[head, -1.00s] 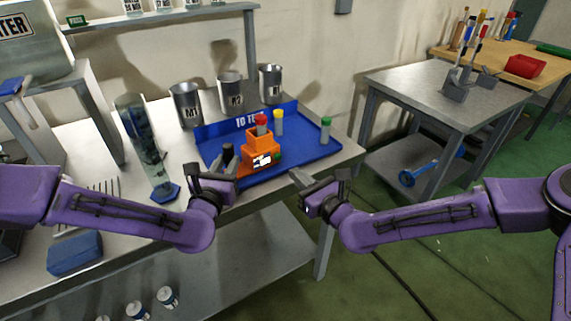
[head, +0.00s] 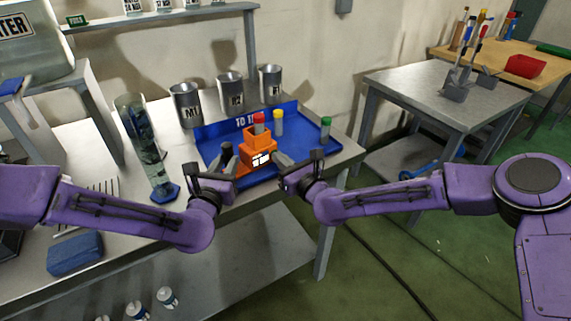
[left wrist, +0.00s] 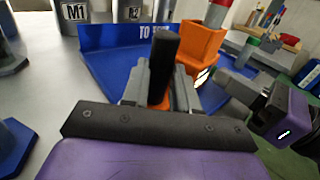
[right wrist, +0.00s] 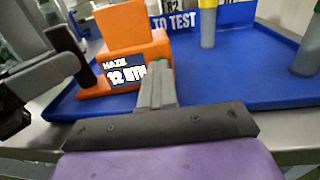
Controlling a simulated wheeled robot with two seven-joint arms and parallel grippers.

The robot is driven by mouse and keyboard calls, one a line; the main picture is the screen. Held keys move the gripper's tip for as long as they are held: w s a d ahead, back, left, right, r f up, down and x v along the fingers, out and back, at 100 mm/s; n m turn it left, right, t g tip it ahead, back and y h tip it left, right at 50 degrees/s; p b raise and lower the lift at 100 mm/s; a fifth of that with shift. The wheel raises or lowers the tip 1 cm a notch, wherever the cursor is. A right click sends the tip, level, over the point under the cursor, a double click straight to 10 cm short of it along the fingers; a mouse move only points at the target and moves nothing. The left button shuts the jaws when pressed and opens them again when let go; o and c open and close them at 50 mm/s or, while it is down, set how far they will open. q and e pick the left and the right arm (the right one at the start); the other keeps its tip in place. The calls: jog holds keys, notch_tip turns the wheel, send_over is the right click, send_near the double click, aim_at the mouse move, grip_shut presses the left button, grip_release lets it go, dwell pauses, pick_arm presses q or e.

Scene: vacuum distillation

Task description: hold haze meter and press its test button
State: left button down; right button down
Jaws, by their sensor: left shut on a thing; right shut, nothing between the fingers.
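The orange haze meter (head: 260,158) stands on the blue tray, a red-capped vial (head: 260,122) upright in its top. Its display, reading HAZE and what looks like 12 NTU, faces the right wrist view (right wrist: 125,75). My left gripper (head: 226,166) is shut on the meter's upright black handle (left wrist: 164,62), at the meter's left end. My right gripper (head: 280,160) is shut and empty, its fingertips at the meter's right side. A bit of green (right wrist: 171,73), likely the test button, shows behind those fingertips; I cannot tell whether it is pressed in.
The blue tray (head: 215,150), marked TO TEST, also holds a yellow-capped vial (head: 278,124) and a green-capped vial (head: 325,130). Several metal beakers (head: 231,92) stand behind it. A tall glass cylinder (head: 143,140) stands left of it. A blue sponge (head: 75,253) lies front left.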

pick_arm(q)
jog(key=shift+s+d, duration=0.1)
jog(key=shift+d, duration=0.1)
pick_arm(e)
jog(key=shift+s, duration=0.15)
jog(key=v, duration=1.3)
jog(key=shift+s+d, duration=0.25)
jog(key=shift+s, duration=0.1)
pick_arm(q)
jog(key=c, duration=0.8)
grip_release()
jog(key=shift+a, duration=0.1)
jog(key=v, duration=1.2)
